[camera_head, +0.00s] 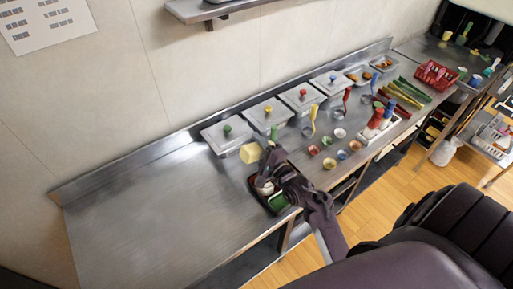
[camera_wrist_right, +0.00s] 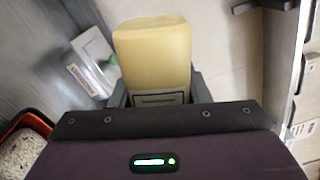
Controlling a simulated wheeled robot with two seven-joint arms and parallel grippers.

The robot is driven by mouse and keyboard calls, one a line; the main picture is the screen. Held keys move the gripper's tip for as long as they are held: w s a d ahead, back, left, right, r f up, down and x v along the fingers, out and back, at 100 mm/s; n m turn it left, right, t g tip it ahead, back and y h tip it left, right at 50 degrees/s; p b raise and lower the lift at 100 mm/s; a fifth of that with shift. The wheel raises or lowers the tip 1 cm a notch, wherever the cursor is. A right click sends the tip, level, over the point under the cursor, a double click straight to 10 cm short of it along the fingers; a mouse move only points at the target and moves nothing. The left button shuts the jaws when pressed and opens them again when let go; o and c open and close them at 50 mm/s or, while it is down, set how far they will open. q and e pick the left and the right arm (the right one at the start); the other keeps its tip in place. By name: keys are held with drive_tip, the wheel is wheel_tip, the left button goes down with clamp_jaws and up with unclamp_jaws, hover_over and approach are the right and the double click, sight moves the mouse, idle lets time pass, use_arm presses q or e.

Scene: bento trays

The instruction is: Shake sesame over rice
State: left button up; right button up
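My right gripper (camera_head: 268,158) is shut on a pale yellow shaker bottle (camera_head: 250,153), held above the counter over the far edge of a bento tray (camera_head: 254,187). The bottle points away from my wrist and seems tilted; it also fills the upper middle of the right wrist view (camera_wrist_right: 153,55), between the two fingers. The dark tray with a red inner edge is partly hidden by my right arm. White rice (camera_wrist_right: 20,152) shows in it at the lower left of the right wrist view. A green compartment (camera_head: 279,201) shows beside my gripper. My left gripper is not in view.
Lidded steel containers with coloured knobs (camera_head: 226,134) line the back of the steel counter (camera_head: 150,210). Small bowls (camera_head: 329,163), ladles and bottles (camera_head: 376,118) stand to the right, with a red basket (camera_head: 436,74) beyond. The counter's left part is clear.

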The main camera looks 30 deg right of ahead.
drive_tip(key=n, duration=0.3)
drive_tip(key=r+n, duration=0.1)
drive_tip(key=n, duration=0.1)
drive_tip(key=shift+n, duration=0.4)
drive_tip(key=n, duration=0.5)
drive_tip(key=shift+r, duration=0.3)
drive_tip(key=n, duration=0.3)
drive_tip(key=r+n, duration=0.1)
drive_tip(key=n, duration=0.6)
drive_tip(key=shift+r+n, duration=0.3)
drive_tip(key=shift+n, duration=0.1)
